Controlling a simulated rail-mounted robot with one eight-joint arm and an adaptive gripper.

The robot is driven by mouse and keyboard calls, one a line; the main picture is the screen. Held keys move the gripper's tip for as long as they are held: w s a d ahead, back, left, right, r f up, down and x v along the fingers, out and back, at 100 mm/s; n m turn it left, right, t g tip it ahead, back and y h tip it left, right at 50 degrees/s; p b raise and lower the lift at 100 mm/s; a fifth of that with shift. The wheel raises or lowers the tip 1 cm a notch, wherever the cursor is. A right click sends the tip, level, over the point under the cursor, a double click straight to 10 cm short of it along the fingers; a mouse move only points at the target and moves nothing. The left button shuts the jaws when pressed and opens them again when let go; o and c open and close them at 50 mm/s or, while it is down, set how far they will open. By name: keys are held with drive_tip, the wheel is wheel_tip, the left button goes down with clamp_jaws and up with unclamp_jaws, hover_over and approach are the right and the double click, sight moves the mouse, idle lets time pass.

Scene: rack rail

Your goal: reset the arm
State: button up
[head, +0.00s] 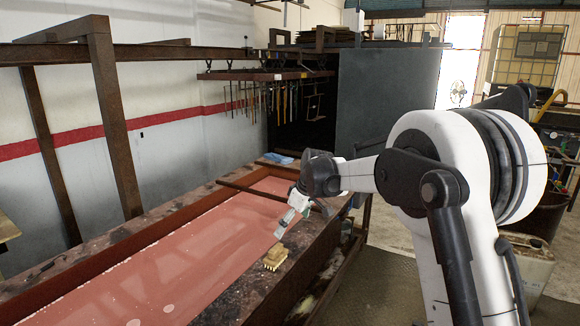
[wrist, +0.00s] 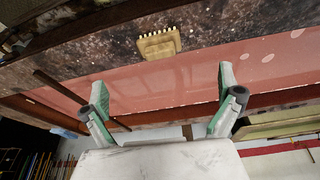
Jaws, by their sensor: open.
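My gripper (head: 292,212) hangs above the right edge of the long trough in the head view, pointing down and slightly left. In the wrist view my gripper (wrist: 165,85) has its two green-and-grey fingers spread wide, with nothing between them. A small tan block with a toothed edge (head: 275,257) sits on the dark trough rim, below and a little left of the fingertips. The same block shows in the wrist view (wrist: 159,44), beyond the fingertips and apart from them.
The trough (head: 200,250) holds a reddish surface inside dark, worn rims. A rusty steel frame (head: 110,110) stands at the left. A rack with hanging rods (head: 265,76) and a dark cabinet (head: 385,100) stand behind. Open floor (head: 385,290) lies right of the trough.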

drive_tip(key=n, duration=0.1)
approach(277, 248)
drive_tip(key=shift+g, duration=0.3)
drive_tip(key=shift+w+b+x, duration=0.15)
drive_tip(key=shift+b+x, duration=1)
drive_tip(key=shift+x, duration=1.65)
drive_tip(key=shift+w+b+x, duration=0.15)
drive_tip(key=shift+b+x, duration=0.95)
drive_tip(key=shift+x, duration=1.75)
drive_tip(key=c, duration=1.3)
drive_tip(key=shift+r, duration=0.15)
drive_tip(key=shift+c, duration=0.4)
